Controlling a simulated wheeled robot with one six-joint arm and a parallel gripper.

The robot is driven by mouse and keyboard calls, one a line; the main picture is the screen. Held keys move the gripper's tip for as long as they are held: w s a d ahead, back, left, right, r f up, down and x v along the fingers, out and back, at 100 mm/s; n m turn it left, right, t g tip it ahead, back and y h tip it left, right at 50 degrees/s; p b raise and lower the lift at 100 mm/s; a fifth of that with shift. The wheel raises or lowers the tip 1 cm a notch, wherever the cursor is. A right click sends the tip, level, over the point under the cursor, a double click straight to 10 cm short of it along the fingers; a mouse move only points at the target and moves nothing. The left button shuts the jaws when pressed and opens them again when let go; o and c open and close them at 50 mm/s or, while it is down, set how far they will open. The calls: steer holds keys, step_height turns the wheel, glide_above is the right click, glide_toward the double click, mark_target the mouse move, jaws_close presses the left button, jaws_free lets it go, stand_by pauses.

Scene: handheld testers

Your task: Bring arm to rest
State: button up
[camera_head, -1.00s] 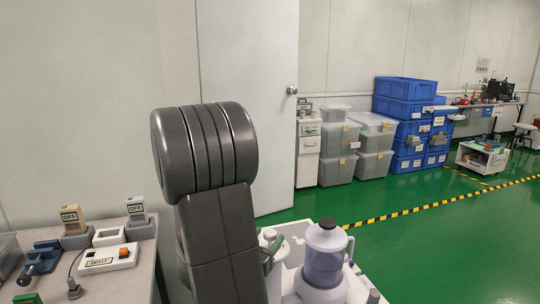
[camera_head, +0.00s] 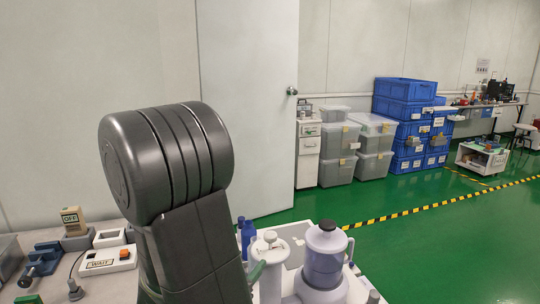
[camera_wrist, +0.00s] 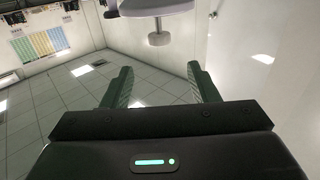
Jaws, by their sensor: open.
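My gripper (camera_wrist: 160,86) is open in the wrist view, its two dark green fingers apart with nothing between them. In the head view my arm stands upright in front, and its links hide most of the gripper. A small green piece low beside the arm may be a finger; I cannot be sure. A handheld tester (camera_head: 72,218) reading OFF stands in its cradle on the left bench. A second tester seen earlier is hidden behind my arm. The wrist view is upside down, with ceiling tiles low and a pale purple object (camera_wrist: 155,7) at the top edge.
The bench holds a white WAIT box (camera_head: 107,260) with an orange button and a blue vise (camera_head: 45,258). A lidded jug (camera_head: 324,255), a white post (camera_head: 270,255) and blue bottles stand right of my arm. Green floor is open at right; bins (camera_head: 405,125) stand behind.

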mark_target(274, 238)
steer(key=x, duration=1.3)
steer(key=shift+s+b, duration=0.1)
steer(key=shift+b, duration=0.25)
steer(key=shift+s+n+t+y, duration=0.15)
steer(key=shift+n+t+y, duration=0.45)
steer(key=shift+y, duration=0.4)
steer(key=shift+n+t+y+b, duration=0.45)
steer(key=shift+n+y, duration=1.15)
steer(key=shift+y, duration=0.7)
steer(key=shift+n+y, duration=0.5)
steer(key=shift+y, duration=0.2)
steer(key=shift+r+n+g+y+p, duration=0.1)
steer(key=shift+n+g+y+p, duration=0.15)
steer(key=shift+n+y+p, duration=1.15)
steer(key=shift+r+n+g+y+p, duration=0.15)
steer(key=shift+n+y+p, duration=0.6)
steer(key=shift+y, duration=1.15)
steer(key=shift+a+f+n+g+y+p, duration=0.1)
steer(key=shift+f+n+g+y+p, duration=0.15)
steer(key=shift+n+g+y+p, duration=0.55)
steer(key=shift+t, duration=0.25)
